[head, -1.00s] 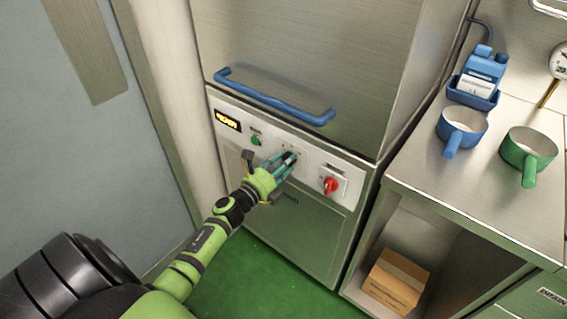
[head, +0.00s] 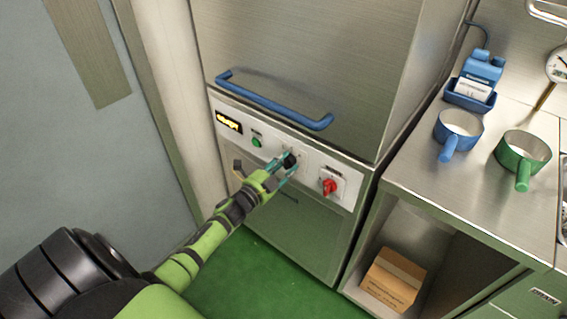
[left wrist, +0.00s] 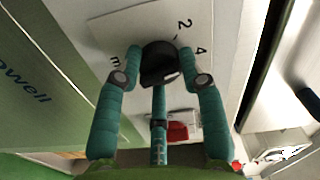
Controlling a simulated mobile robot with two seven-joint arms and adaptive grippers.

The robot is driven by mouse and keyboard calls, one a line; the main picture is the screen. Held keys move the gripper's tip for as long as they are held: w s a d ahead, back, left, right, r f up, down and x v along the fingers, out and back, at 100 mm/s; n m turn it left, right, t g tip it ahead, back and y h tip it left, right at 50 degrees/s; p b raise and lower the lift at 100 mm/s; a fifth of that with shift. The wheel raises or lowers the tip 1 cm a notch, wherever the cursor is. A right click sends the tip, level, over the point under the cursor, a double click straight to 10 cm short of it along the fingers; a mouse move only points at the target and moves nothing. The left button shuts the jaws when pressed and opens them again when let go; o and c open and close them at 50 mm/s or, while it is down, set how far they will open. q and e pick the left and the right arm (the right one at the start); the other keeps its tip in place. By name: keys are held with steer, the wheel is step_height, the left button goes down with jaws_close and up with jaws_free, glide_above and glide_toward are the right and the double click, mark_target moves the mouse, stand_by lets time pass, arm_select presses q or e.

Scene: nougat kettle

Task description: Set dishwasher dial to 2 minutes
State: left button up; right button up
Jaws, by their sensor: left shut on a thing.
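The dishwasher dial is a black knob (left wrist: 160,62) on the white control panel; it also shows at my fingertips in the head view (head: 289,159). In the left wrist view a "2" (left wrist: 184,24) and a "4" (left wrist: 201,50) are printed near it, with another mark on its left. A pale mark shows on the knob's lower right; I cannot tell which figure it points to. My left gripper (head: 285,166) is shut on the knob, its teal fingers on both sides in the left wrist view (left wrist: 162,75). My right gripper is not in view.
On the panel are a lit display (head: 228,122), a green button (head: 257,142) and a red switch (head: 328,187). A blue door handle (head: 270,100) juts out above. A counter at right holds a blue pan (head: 459,128) and a green pan (head: 522,150).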

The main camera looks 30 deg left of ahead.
arm_select(q)
steer(key=n+p, duration=0.1)
steer(key=n, duration=0.4)
steer(key=shift+n, duration=0.4)
stand_by(0.4)
steer(key=o, duration=1.1)
steer(key=shift+d, duration=0.1)
steer(key=shift+o, duration=0.2)
steer(key=shift+s, duration=0.55)
steer(key=s+a, duration=0.1)
steer(key=s, duration=1)
steer(key=shift+w, duration=0.1)
